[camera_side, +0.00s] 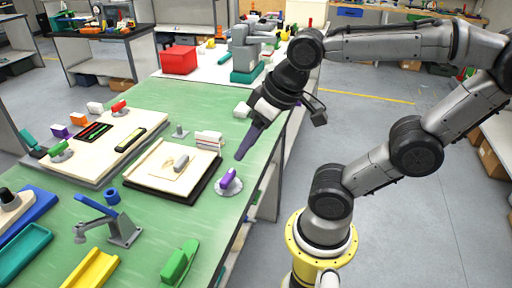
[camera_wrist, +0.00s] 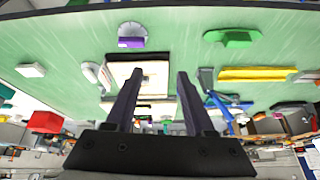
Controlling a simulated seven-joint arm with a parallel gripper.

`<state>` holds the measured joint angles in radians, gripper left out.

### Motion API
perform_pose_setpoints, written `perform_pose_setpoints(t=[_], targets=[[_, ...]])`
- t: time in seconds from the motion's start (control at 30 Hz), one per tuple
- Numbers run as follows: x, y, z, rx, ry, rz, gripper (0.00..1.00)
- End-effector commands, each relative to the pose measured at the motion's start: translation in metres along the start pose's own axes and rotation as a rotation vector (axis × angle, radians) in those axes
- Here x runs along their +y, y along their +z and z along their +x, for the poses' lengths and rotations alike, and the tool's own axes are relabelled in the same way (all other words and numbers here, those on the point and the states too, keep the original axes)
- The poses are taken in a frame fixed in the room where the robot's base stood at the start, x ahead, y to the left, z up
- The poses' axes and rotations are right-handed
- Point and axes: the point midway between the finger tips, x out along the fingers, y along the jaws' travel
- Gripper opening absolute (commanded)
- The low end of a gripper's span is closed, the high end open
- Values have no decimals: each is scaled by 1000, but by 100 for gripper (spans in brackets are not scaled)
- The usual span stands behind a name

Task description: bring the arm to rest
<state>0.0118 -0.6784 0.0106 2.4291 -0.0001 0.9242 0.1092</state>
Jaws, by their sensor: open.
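My gripper (camera_side: 251,141) hangs over the right edge of the green table, its fingers pointing down and left. The wrist view shows its two dark fingers (camera_wrist: 157,98) apart with nothing between them. In the side view the fingertips are close to a purple piece on a round grey base (camera_side: 229,182); I cannot tell the exact height. The purple piece also shows in the wrist view (camera_wrist: 132,42). A wooden board in a black tray (camera_side: 172,170) lies left of my gripper and bears a small grey part.
The green table (camera_side: 245,84) holds a larger board (camera_side: 92,150) with coloured blocks, a blue lever clamp (camera_side: 108,220), a green piece (camera_side: 180,262) and a yellow tray (camera_side: 92,270). A red box (camera_side: 179,60) stands at the back. Open floor lies right of the table.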

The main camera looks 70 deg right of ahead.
Motion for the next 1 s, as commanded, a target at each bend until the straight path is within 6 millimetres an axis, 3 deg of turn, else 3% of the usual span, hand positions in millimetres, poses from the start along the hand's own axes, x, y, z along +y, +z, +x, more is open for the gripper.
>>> perform_pose_setpoints(t=[0.2,1.0], targets=[[0,19,2,36,-8,-120,54],[0,19,2,35,-7,-121,54]])
